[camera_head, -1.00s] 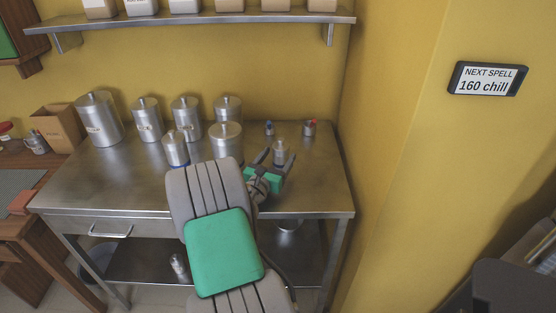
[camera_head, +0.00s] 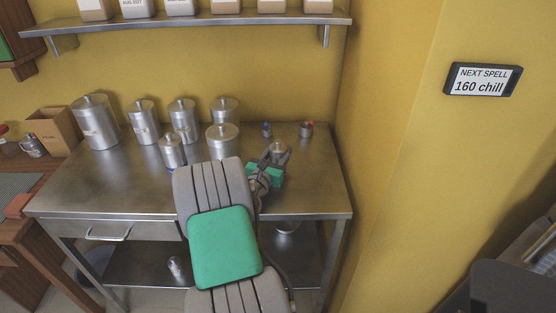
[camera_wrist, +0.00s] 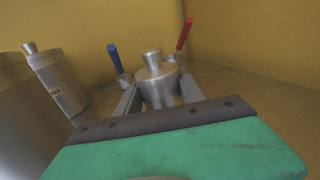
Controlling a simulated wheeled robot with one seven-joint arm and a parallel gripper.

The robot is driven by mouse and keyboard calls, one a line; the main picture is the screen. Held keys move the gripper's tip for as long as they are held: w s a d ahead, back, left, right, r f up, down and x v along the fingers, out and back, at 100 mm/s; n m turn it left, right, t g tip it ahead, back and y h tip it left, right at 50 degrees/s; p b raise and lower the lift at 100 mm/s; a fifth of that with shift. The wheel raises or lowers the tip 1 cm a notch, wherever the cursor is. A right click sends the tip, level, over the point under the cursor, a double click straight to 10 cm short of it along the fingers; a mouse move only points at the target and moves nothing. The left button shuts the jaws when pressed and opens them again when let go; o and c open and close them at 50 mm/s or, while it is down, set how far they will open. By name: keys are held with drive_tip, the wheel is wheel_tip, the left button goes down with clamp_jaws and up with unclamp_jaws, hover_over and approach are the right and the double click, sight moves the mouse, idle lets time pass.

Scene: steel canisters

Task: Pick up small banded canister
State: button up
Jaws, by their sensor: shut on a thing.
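A small steel canister with a knob lid (camera_wrist: 158,83) stands between the two fingers of my gripper (camera_wrist: 160,98) in the wrist view. The fingers are shut on its sides. In the head view the canister (camera_head: 277,147) is at the right part of the steel table, partly hidden by my gripper (camera_head: 274,160). It looks upright and at about table height; I cannot tell whether it touches the table. No band on it can be made out.
Several larger steel canisters (camera_head: 222,142) stand left of my gripper on the steel table (camera_head: 110,185). Behind it are two small pots, one with a blue-handled tool (camera_wrist: 115,60) and one with a red-handled tool (camera_wrist: 184,35). A shelf (camera_head: 200,21) hangs above.

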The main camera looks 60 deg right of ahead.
drive_tip(key=c, duration=0.4)
drive_tip(key=shift+r, duration=0.15)
